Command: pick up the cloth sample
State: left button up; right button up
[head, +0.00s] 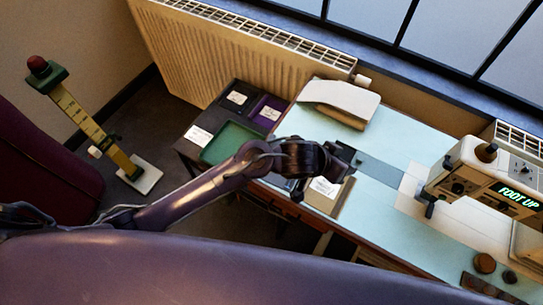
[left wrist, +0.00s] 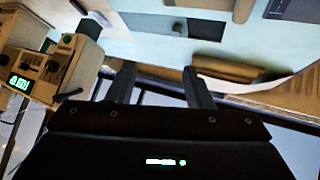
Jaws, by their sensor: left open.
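A flat grey-blue strip (head: 381,171) lies on the pale table, and I take it to be the cloth sample. Its right end meets a white plate beside the sewing machine. In the left wrist view the strip (left wrist: 155,25) is beyond the fingertips, at the top. My left gripper (head: 350,160) is just left of the strip's left end in the head view, and the arm hides part of the table there. In the left wrist view the left gripper (left wrist: 160,80) has its two fingers apart with nothing between them. My right gripper is not in view.
The sewing machine (head: 487,180) reads "FOOT UP". A pale padded block (head: 340,98) lies at the back edge. A labelled card (head: 323,197) is below the gripper. Dark and green trays (head: 230,143) are at left. Brown round pieces (head: 485,263) lie at front right.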

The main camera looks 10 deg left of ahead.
pick_arm(q)
jog(key=s+a+f+g+y, duration=0.1)
jog(key=a+f+g+y, duration=0.25)
jog(key=a+f, duration=0.2)
jog(key=w+a+n+y, duration=0.1)
jog(key=a, duration=0.4)
jog(key=w+a+n+g+y+p, duration=0.1)
jog(key=a, duration=0.5)
jog(key=w+a+n+g+y, duration=0.1)
jog(key=a, duration=0.5)
jog(key=shift+w+r+y, duration=0.2)
jog(key=shift+w+y, duration=0.05)
jog(key=shift+a+f, duration=0.2)
jog(key=shift+a, duration=0.05)
jog(key=f, duration=0.2)
jog(key=f+p, duration=0.1)
jog(key=f, duration=0.2)
jog(key=f+p, duration=0.1)
jog(key=f, duration=0.1)
jog(key=shift+w+d+f, duration=0.1)
jog(key=shift+w+f, duration=0.05)
jog(key=shift+w, duration=0.1)
jog(key=c, duration=1)
grip_shut()
